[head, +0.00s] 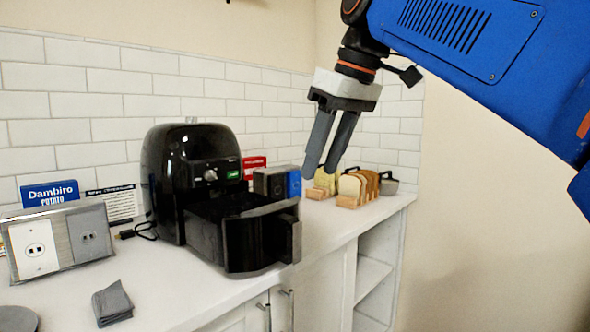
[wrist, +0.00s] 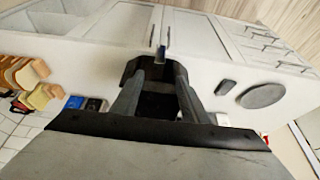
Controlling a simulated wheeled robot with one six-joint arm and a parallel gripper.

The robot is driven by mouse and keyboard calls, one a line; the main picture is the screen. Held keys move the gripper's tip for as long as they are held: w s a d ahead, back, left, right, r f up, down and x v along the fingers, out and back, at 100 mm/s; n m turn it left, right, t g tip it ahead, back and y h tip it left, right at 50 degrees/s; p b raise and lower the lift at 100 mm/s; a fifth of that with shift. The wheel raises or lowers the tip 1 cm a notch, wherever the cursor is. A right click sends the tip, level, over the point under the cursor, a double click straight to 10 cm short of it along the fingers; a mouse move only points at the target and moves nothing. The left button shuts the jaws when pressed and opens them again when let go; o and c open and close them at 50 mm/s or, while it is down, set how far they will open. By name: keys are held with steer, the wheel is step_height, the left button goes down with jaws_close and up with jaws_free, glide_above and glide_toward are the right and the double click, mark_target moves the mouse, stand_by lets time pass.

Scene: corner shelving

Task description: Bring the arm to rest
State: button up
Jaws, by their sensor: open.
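My gripper (head: 328,168) hangs from my blue arm at the upper right of the head view, fingers pointing down. It is open and nothing shows between its fingers. It is above and in front of the right part of the counter. In the wrist view my gripper (wrist: 155,92) shows two grey fingers with a gap between them. A black air fryer (head: 192,165) stands on the counter behind and left of the gripper, with its drawer (head: 250,240) pulled out. The drawer's inside shows only as dark.
The white counter (head: 165,285) holds a toast rack with bread (head: 352,188), a socket panel (head: 60,240), a blue box (head: 50,193) and a grey cloth (head: 112,304). A tiled wall (head: 90,100) stands behind. Open shelves (head: 372,270) are below right. The floor side at right looks clear.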

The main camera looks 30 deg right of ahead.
steer(key=s+a+f+m, duration=0.1)
steer(key=s+f, duration=0.1)
steer(key=f, duration=1.8)
steer(key=s+a+f+m+h, duration=0.1)
steer(key=s+f+m, duration=0.1)
steer(key=f, duration=1.9)
steer(key=shift+s+a+m+t, duration=0.15)
steer(key=shift+s+m+t, duration=0.15)
steer(key=shift+s, duration=0.35)
